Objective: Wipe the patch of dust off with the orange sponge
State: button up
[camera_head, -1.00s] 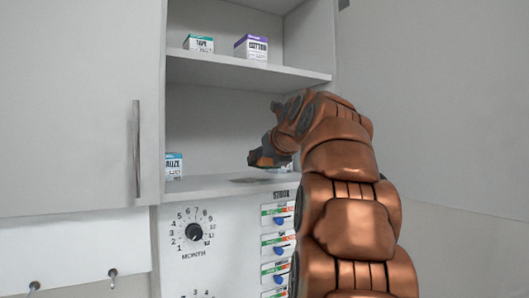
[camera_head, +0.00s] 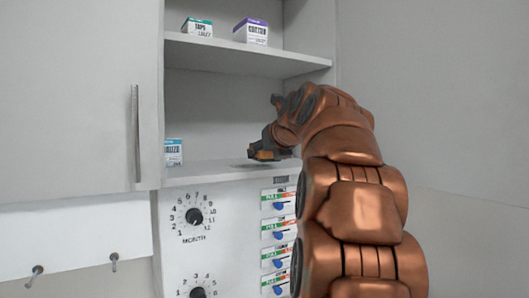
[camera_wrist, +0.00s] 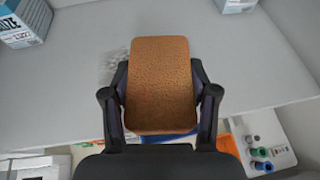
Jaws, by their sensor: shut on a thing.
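My gripper (camera_wrist: 160,105) is shut on the orange sponge (camera_wrist: 158,80), which fills the middle of the wrist view between the two black fingers. In the head view the sponge (camera_head: 262,155) shows small and dark at the end of my arm, just over the lower shelf (camera_head: 200,174). The patch of dust (camera_wrist: 112,62) is a grey speckled area on the shelf, showing left of the sponge in the wrist view; the sponge hides part of it. In the head view the dust (camera_head: 243,166) is a thin dark patch near the shelf's front edge. I cannot tell whether the sponge touches the shelf.
A gauze box (camera_head: 173,152) stands at the shelf's left end. Another box (camera_wrist: 235,4) stands at the back in the wrist view. Tape (camera_head: 197,28) and cotton (camera_head: 251,32) boxes sit on the upper shelf (camera_head: 240,57). A closed cabinet door (camera_head: 80,90) is at left.

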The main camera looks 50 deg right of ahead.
aim_at(252, 164)
jog(key=shift+f, duration=1.05)
dwell(0.4)
jog(key=shift+w+d, duration=0.25)
jog(key=shift+w, duration=0.6)
jog(key=shift+w+d, duration=0.25)
jog(key=shift+w, duration=0.6)
jog(key=shift+w+d+r, duration=0.1)
jog(key=shift+w+d, duration=0.2)
jog(key=shift+w, duration=0.55)
jog(key=shift+w+d+r, duration=0.1)
jog(key=shift+w+d, duration=0.15)
jog(key=shift+w, duration=0.6)
